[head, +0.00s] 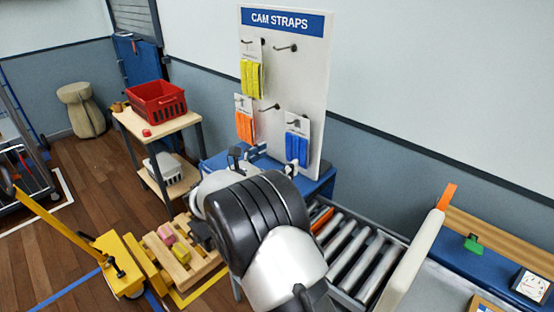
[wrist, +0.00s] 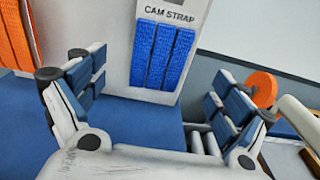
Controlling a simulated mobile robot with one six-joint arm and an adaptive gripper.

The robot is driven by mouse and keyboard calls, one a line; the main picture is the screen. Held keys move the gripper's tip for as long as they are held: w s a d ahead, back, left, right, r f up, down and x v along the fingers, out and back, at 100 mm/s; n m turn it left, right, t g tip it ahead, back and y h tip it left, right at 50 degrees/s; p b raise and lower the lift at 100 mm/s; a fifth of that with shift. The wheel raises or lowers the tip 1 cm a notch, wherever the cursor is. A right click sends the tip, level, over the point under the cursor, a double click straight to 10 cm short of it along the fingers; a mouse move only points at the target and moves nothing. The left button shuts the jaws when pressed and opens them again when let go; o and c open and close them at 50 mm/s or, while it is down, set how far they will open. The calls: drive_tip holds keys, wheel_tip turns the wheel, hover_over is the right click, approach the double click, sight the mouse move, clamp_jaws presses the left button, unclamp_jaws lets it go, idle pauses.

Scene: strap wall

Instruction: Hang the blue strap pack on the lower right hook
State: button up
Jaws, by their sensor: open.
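The blue strap pack (head: 297,148) is upright in front of the lower right of the strap board (head: 310,90). A dark hook tip shows at its card's top in the head view; I cannot clearly tell how the card sits on it. In the wrist view the pack (wrist: 162,55) faces me, its top cut off, beyond and between my fingers. My gripper (wrist: 158,95) is open and empty, with its fingers apart on either side below the pack. In the head view my arm hides most of the gripper.
A yellow pack (head: 251,78) hangs upper left and an orange pack (head: 245,125) lower left. Bare hooks show at the upper right (head: 285,47) and mid-board (head: 270,107). A blue table (head: 325,184) stands below. A roller conveyor (head: 350,245) lies to the right.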

drive_tip(key=v, duration=1.2)
drive_tip(key=s+d+r+m+g+y, duration=0.1)
drive_tip(key=s+d+r+m+g, duration=0.2)
drive_tip(key=d, duration=0.6)
drive_tip(key=s+d+r+m+g, duration=0.1)
drive_tip(key=s+d+m+g, duration=0.4)
drive_tip(key=d, duration=0.3)
drive_tip(key=s+d+r+m+g+y, duration=0.15)
drive_tip(key=s+d+m, duration=0.3)
drive_tip(key=d, duration=0.45)
drive_tip(key=s+d+f+m+y, duration=0.1)
drive_tip(key=s+m+y, duration=0.7)
drive_tip(key=s+m, duration=0.8)
drive_tip(key=s+d, duration=0.1)
drive_tip(key=s, duration=0.4)
drive_tip(key=shift+f, duration=0.35)
drive_tip(key=shift+c, duration=0.3)
